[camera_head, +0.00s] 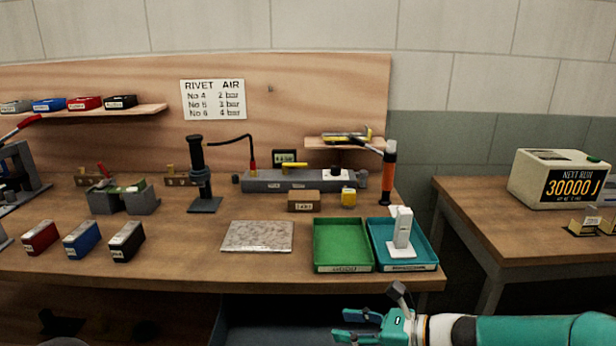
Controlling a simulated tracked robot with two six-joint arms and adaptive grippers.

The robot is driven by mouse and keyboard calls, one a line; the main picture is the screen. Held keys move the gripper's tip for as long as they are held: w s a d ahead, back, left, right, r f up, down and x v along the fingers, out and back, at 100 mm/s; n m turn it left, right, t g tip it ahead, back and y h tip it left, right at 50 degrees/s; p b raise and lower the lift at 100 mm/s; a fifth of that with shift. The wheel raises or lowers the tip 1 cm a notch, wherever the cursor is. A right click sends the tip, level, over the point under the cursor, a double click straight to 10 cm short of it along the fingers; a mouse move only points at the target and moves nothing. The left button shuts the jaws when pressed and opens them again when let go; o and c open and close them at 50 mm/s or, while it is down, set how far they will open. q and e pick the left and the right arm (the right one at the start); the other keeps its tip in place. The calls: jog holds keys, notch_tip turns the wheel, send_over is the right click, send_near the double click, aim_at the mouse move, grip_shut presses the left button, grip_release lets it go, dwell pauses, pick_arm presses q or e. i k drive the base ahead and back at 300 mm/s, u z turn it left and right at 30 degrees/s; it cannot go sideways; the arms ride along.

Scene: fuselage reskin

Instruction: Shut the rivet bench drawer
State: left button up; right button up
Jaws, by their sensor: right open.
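The rivet bench (180,262) has a wooden top and runs across the view. Below its front edge a dark blue-grey drawer (275,336) shows at the bottom of the picture. It looks pulled out, but the picture's lower edge cuts it off, so how far cannot be told. My right gripper (345,327) comes in from the right, pointing left, with its teal fingers apart and empty. It is in front of the bench, at the right side of the drawer in the picture; contact cannot be told. My left gripper is not in view.
A green tray (342,240) and a teal tray (376,238) holding a white part stand near the bench's front right. A grey slab (257,236) lies left of them. A second table (500,212) stands at right, past a gap.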

aim_at(243, 320)
jog(key=k, duration=1)
